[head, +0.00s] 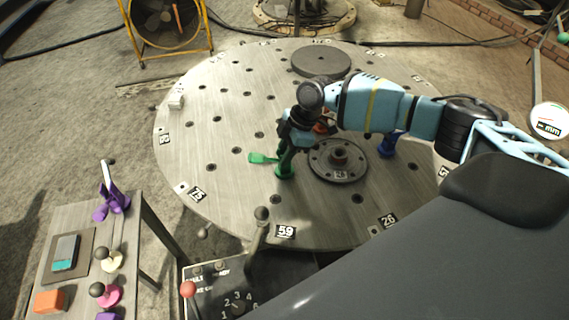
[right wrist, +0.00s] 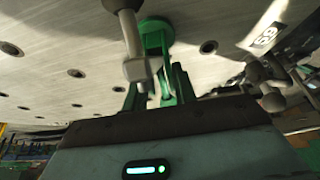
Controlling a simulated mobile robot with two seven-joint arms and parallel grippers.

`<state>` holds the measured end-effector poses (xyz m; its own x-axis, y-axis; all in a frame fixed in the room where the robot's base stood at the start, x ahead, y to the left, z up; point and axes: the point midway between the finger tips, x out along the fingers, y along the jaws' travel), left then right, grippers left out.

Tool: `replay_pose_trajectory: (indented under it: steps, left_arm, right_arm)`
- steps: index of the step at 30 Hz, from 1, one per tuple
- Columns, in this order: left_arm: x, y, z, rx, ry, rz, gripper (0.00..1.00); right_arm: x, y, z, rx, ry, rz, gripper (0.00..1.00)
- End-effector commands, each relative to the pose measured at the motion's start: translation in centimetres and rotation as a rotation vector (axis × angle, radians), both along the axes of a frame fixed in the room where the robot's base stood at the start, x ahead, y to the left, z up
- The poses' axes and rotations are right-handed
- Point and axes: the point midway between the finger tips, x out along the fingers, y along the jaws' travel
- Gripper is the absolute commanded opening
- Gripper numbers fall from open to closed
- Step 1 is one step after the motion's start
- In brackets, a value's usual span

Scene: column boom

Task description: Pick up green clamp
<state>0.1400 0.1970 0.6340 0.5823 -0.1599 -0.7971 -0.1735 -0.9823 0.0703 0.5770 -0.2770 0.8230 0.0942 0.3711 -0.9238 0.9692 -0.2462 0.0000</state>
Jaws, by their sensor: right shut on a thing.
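The green clamp (head: 285,174) is on the round metal table (head: 220,110), left of the central hub. Its round foot points down and its flat green lever sticks out to the left. My right gripper (head: 289,146) comes from above and is shut on the green clamp, hiding its upper part. In the right wrist view, the clamp's round green foot (right wrist: 156,36) and green arms show beyond the gripper, with a grey metal spindle in front. I cannot tell whether the foot touches the table. My left gripper is not in view.
A hub flange (head: 326,173) and a dark disc (head: 321,61) sit on the table. A blue clamp (head: 387,148) stands right of the hub, partly behind my arm. A side table at lower left holds a purple clamp (head: 112,204), a pink clamp (head: 107,296) and an orange block (head: 50,301).

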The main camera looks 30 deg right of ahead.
Motion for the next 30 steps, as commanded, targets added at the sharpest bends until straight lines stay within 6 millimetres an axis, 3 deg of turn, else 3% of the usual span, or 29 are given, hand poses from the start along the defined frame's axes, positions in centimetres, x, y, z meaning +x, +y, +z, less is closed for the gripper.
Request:
replay_pose_trajectory:
  steps: [11, 19, 30]
  left_arm:
    - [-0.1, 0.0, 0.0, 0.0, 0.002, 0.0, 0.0]
    - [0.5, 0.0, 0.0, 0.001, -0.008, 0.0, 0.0]
    - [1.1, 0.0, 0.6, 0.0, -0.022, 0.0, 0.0]
  right_arm:
    - [0.1, 0.0, 0.5, 0.001, -0.004, 0.0, 0.04]
    - [0.0, -0.1, 4.0, 0.003, -0.005, -0.001, 0.04]
    - [-7.5, -3.7, 4.4, -0.003, -0.001, -0.001, 0.04]
